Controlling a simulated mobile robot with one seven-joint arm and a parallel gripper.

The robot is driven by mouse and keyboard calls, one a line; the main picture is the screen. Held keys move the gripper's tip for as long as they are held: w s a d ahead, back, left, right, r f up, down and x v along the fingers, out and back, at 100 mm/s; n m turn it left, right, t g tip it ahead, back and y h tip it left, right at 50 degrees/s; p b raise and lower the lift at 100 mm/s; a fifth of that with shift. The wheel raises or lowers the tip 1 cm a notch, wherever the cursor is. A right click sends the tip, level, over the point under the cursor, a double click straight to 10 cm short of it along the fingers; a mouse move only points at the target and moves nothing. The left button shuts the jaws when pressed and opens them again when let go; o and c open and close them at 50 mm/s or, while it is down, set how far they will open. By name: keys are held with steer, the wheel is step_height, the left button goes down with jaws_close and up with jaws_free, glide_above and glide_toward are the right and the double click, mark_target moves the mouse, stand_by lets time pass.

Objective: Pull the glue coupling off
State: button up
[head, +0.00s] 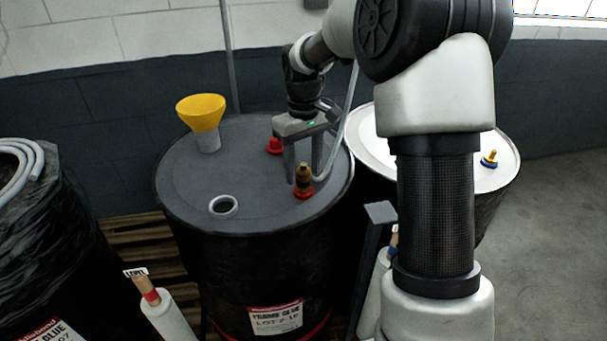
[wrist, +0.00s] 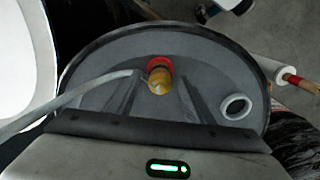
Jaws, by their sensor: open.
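The glue coupling (head: 304,175) is a brass-coloured fitting on a red base on the lid of the dark drum (head: 190,190). A grey hose runs up from it. In the wrist view the coupling (wrist: 159,80) shows between the two fingers, with the hose (wrist: 85,97) leading off to the left. My gripper (head: 303,178) is open and points down at the coupling, one finger on either side of it. I cannot tell whether either finger touches it. The label on the drum's front reads as a glue lot.
The lid also carries a yellow funnel (head: 201,112), a red cap (head: 274,145) and an open ring-shaped hole (head: 223,206). A black-wrapped drum (head: 50,250) stands at left.

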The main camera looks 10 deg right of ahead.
mark_target(303, 164)
steer(key=shift+f, duration=1.05)
steer(key=c, duration=1.2)
steer(key=shift+r, duration=0.15)
steer(key=shift+r, duration=0.15)
steer(key=shift+r+p, duration=0.65)
steer(key=shift+p, duration=0.05)
steer(key=shift+r, duration=0.25)
steer(key=shift+r+p, duration=1.55)
steer(key=shift+r, duration=0.25)
